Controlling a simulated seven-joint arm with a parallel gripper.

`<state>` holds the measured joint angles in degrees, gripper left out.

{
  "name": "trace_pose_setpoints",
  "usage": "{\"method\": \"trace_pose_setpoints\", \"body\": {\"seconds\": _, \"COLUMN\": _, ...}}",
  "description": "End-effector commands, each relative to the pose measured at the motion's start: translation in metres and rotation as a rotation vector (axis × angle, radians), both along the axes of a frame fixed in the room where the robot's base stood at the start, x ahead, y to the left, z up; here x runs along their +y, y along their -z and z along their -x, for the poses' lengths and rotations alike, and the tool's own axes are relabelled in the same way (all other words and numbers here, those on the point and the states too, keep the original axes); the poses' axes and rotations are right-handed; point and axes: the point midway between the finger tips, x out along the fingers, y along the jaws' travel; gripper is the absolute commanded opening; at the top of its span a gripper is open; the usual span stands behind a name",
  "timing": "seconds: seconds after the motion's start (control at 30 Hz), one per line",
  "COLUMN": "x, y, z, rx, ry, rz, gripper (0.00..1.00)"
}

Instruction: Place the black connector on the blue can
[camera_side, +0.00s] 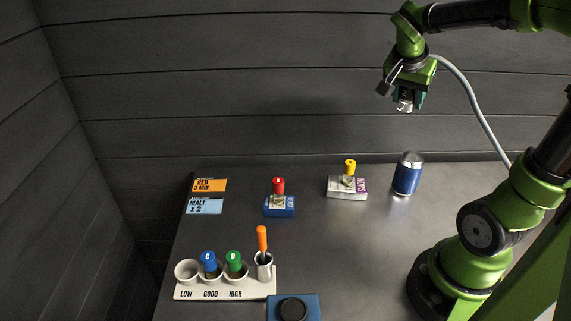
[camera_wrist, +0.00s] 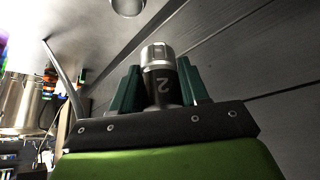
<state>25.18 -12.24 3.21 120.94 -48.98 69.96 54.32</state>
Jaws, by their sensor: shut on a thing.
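In the side view my gripper (camera_side: 405,98) is high at the upper right, with the connector's silver end (camera_side: 404,106) showing below the fingers. The blue can (camera_side: 407,178), with a silver top, stands upright on the table at the back right. My gripper is well above the can's height and apart from it.
A light box with a yellow piece (camera_side: 350,166) stands left of the can. A blue box with a red piece (camera_side: 278,186) is farther left. A white holder (camera_side: 205,293) with blue and green pieces is at the front left, near a black-knobbed blue box (camera_side: 309,308). The middle table is clear.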

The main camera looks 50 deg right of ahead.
Motion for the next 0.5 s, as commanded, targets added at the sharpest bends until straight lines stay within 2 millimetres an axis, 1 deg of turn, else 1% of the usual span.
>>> {"method": "trace_pose_setpoints", "body": {"seconds": 0.03, "x": -0.008, "y": -0.001, "z": 0.010, "rx": -0.002, "ry": 0.069, "rz": 0.000, "gripper": 0.08}}
{"method": "trace_pose_setpoints", "body": {"seconds": 0.1, "x": -0.016, "y": -0.003, "z": 0.023, "rx": -0.003, "ry": 0.153, "rz": 0.000, "gripper": 0.08}}
{"method": "trace_pose_setpoints", "body": {"seconds": 0.27, "x": -0.029, "y": -0.003, "z": 0.045, "rx": -0.002, "ry": 0.296, "rz": 0.001, "gripper": 0.08}}
{"method": "trace_pose_setpoints", "body": {"seconds": 0.3, "x": -0.028, "y": 0.007, "z": 0.044, "rx": 0.004, "ry": 0.285, "rz": -0.001, "gripper": 0.08}}
{"method": "trace_pose_setpoints", "body": {"seconds": 0.43, "x": -0.027, "y": 0.024, "z": 0.043, "rx": 0.001, "ry": 0.281, "rz": -0.001, "gripper": 0.08}}
{"method": "trace_pose_setpoints", "body": {"seconds": 0.5, "x": -0.028, "y": 0.035, "z": 0.043, "rx": 0.004, "ry": 0.280, "rz": -0.001, "gripper": 0.08}}
